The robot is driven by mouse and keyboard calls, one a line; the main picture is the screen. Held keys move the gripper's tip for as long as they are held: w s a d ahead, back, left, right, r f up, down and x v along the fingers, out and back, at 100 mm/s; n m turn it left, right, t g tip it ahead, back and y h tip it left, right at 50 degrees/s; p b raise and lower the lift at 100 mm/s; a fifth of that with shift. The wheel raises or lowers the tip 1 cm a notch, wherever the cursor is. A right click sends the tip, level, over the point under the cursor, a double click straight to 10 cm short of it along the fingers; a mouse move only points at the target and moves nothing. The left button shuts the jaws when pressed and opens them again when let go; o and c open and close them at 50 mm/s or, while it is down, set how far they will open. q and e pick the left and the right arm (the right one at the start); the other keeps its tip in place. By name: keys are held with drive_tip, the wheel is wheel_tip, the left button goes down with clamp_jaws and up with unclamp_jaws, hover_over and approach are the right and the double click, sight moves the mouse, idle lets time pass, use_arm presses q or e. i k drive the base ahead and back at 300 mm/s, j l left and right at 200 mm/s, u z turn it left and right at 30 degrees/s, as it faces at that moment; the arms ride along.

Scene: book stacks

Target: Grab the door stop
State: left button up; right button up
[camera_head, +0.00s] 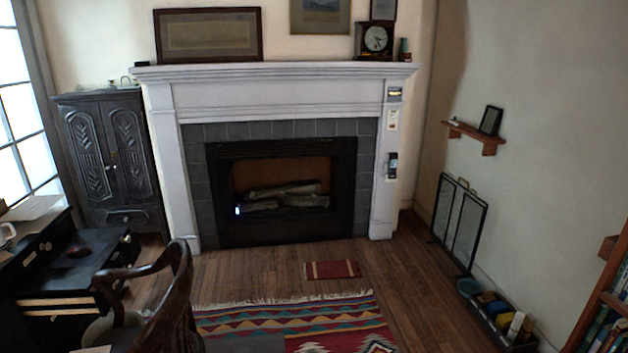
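I cannot pick out a door stop for certain in the head view. A dark, low tray (526,347) on the floor along the right wall holds several small items, among them a yellow and blue one (490,302) and a white upright one (515,325). They are too small to identify. Neither of my grippers shows in the view.
A wooden chair (172,300) and a dark desk (75,275) stand at left. A patterned rug (320,325) and a small red mat (332,270) lie before the white fireplace (280,95). A folding screen (460,220) leans at right. Bare floor (415,290) lies between rug and tray.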

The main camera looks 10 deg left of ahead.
sight(123, 292)
drive_tip(key=i+l, duration=0.1)
drive_tip(key=i, duration=0.55)
drive_tip(key=i+l, duration=0.1)
drive_tip(key=i, duration=0.55)
drive_tip(key=i+l, duration=0.1)
drive_tip(key=i, duration=0.55)
drive_tip(key=i+j+u, duration=0.15)
drive_tip(key=i+u, duration=0.55)
drive_tip(key=u, duration=0.25)
drive_tip(key=i+u, duration=0.45)
drive_tip(key=i+l+u, duration=0.2)
drive_tip(key=u, duration=0.3)
drive_tip(key=i+u, duration=0.4)
drive_tip(key=i+l+u, duration=0.2)
drive_tip(key=u, duration=0.2)
drive_tip(key=l+u, duration=0.1)
drive_tip(key=u, duration=0.65)
drive_tip(key=i+l, duration=0.05)
